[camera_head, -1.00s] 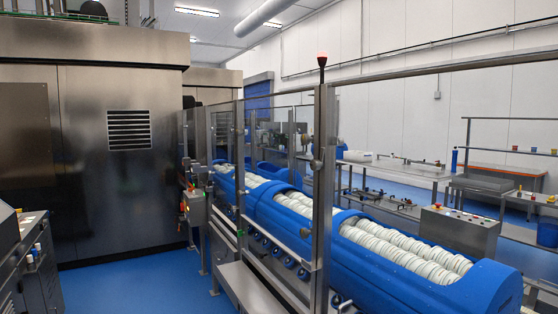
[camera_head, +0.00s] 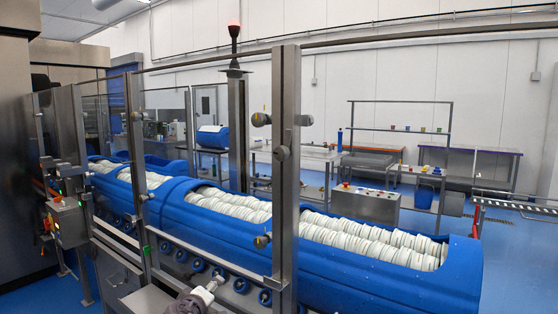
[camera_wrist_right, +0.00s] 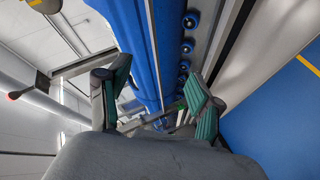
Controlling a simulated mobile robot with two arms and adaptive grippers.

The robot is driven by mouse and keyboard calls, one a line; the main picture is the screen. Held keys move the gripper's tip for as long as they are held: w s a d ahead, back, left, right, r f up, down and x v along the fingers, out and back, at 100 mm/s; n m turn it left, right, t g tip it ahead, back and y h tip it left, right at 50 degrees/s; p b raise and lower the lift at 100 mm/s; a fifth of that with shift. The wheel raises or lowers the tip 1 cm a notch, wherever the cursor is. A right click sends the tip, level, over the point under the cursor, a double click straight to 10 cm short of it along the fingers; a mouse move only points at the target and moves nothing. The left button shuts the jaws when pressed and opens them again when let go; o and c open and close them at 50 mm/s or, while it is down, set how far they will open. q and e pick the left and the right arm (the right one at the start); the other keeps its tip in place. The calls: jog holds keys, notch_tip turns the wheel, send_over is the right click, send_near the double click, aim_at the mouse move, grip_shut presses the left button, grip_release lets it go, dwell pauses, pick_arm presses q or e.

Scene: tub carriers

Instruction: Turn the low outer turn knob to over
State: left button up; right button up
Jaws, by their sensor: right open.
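Dark round knobs sit on the steel door frame of the guard. A low knob (camera_head: 262,241) is beside the thick post, in front of the blue tub carrier. A higher knob (camera_head: 260,119) and another round one (camera_head: 282,152) are further up near the same post. I cannot tell the low knob's turn position. My right gripper (camera_wrist_right: 158,92) is open, with teal pads apart and nothing between them. In the wrist view it points along the blue tub carrier (camera_wrist_right: 138,45); I cannot make out the low knob there. My left gripper is not in view.
Blue tub carriers (camera_head: 380,278) hold rows of white discs behind the clear guard panels. Blue rollers (camera_head: 198,265) line their lower side. A grey jointed part (camera_head: 205,297) shows at the bottom. A control box (camera_head: 68,222) stands left.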

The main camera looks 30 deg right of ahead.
notch_tip(320, 180, up, 21)
jog(key=s+d+m+h, duration=0.3)
jog(key=m+h, duration=0.1)
jog(key=m+g+h+b, duration=0.1)
jog(key=m+g+h, duration=0.2)
jog(key=m+g, duration=0.15)
send_near(279, 154)
jog(key=shift+m+t, duration=0.25)
jog(key=shift+m, duration=0.2)
jog(key=p+x, duration=0.4)
jog(key=x, duration=0.5)
jog(key=shift+d+p, duration=0.35)
jog(key=shift+d, duration=0.05)
jog(key=shift+w+d+f, duration=0.15)
jog(key=shift+w+d, duration=0.1)
jog(key=shift+d, duration=0.25)
jog(key=c, duration=1.1)
